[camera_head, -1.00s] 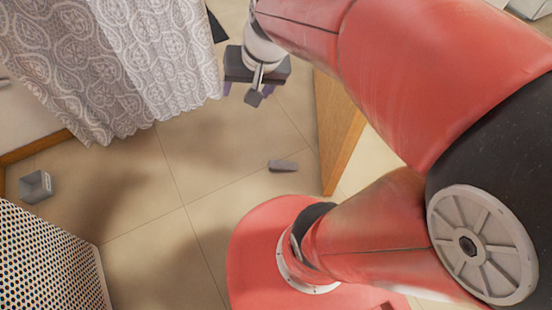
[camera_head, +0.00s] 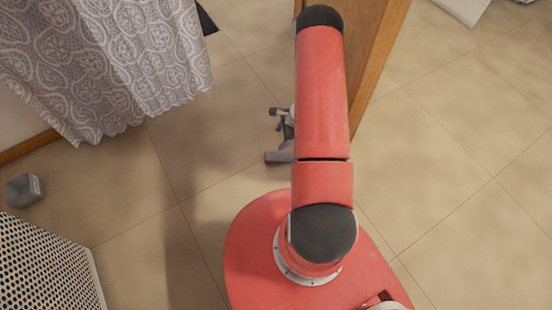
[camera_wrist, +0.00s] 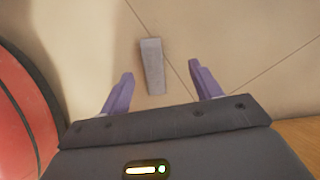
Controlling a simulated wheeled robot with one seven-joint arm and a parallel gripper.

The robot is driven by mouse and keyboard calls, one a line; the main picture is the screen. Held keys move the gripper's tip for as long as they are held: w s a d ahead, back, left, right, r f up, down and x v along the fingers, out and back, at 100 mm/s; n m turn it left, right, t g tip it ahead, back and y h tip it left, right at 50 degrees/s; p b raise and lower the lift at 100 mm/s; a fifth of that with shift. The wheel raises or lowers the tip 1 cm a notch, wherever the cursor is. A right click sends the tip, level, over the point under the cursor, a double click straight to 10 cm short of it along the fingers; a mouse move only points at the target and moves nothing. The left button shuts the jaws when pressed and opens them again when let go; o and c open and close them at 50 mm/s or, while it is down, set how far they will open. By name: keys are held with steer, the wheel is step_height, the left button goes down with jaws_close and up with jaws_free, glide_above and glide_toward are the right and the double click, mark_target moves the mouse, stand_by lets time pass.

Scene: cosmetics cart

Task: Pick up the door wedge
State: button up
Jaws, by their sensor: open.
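The door wedge (camera_wrist: 152,66) is a small grey tapered block lying on the tiled floor. In the wrist view it lies ahead of my gripper (camera_wrist: 160,85), roughly centred between the two purple fingers, which are spread apart with nothing between their pads. In the head view the wedge (camera_head: 279,157) shows just left of my red arm, close to the visible part of my gripper (camera_head: 283,132). Most of the gripper is hidden behind the arm there. I cannot tell how high the fingers are above the floor.
A wooden panel (camera_head: 376,70) stands close to the right of my arm, and wood also shows at the wrist view's lower right. A patterned curtain (camera_head: 110,65), a grey box (camera_head: 24,189) and a dotted perforated box (camera_head: 45,265) are at left. Floor between them is clear.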

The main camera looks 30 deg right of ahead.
steer(key=m, duration=0.1)
glide_toward(276, 156)
steer(key=shift+x, duration=0.9)
steer(key=x, duration=0.7)
steer(key=shift+s+b, duration=0.15)
steer(key=shift+b, duration=0.2)
steer(key=shift+c, duration=0.2)
steer(key=c, duration=1.1)
steer(key=shift+o, duration=0.2)
steer(key=shift+r, duration=0.2)
